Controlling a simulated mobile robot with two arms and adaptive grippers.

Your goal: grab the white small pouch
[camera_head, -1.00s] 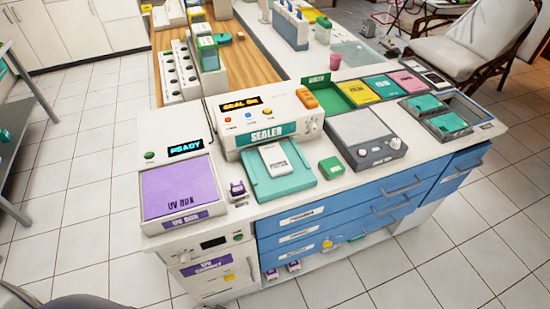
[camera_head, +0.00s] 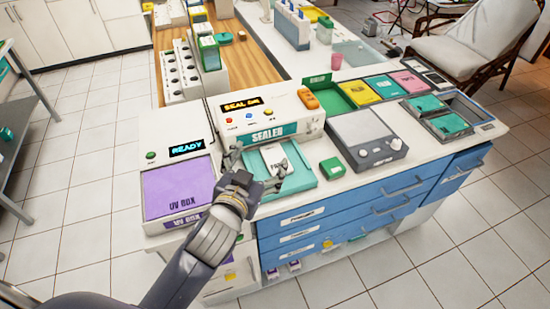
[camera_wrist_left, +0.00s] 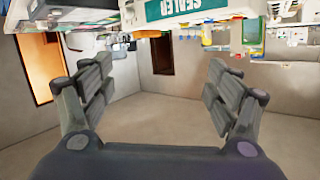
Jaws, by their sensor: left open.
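The white small pouch (camera_head: 271,155) lies on the teal tray (camera_head: 302,178) in front of the sealer (camera_head: 268,121). My left gripper (camera_head: 257,160) reaches in from the lower left with its fingers spread over the tray. One finger is at the tray's left side and the other overlaps the pouch in the picture; I cannot tell whether it touches. In the left wrist view the open fingers (camera_wrist_left: 158,80) have nothing between them, and the pouch does not show there. My right gripper is not in view.
The purple-topped UV box (camera_head: 178,187) stands left of the tray. A green box (camera_head: 331,168) and a grey device (camera_head: 367,138) are to its right. The sealer's body rises directly behind the tray. Blue drawers (camera_head: 340,219) are below the counter's front edge.

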